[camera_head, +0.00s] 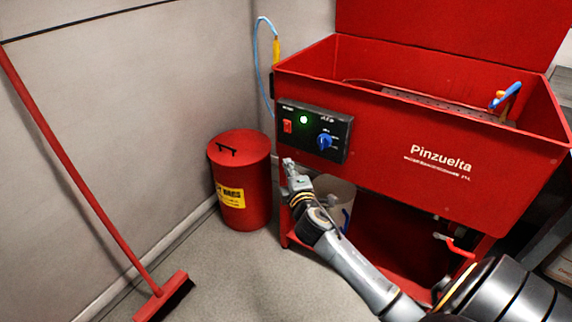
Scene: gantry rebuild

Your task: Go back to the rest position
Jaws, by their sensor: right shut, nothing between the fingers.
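My right arm comes in from the lower right, and its gripper (289,166) is in front of the red parts washer (390,166), just below the left end of its control panel (334,150). The right gripper is shut and empty. I cannot tell whether it touches the washer. My left gripper is not in view.
A red lidded bin (240,178) stands left of the washer. A red broom (90,190) leans on the wall at left. A light bucket (338,190) sits under the washer, partly behind my arm. A red-handled valve (455,246) is at lower right.

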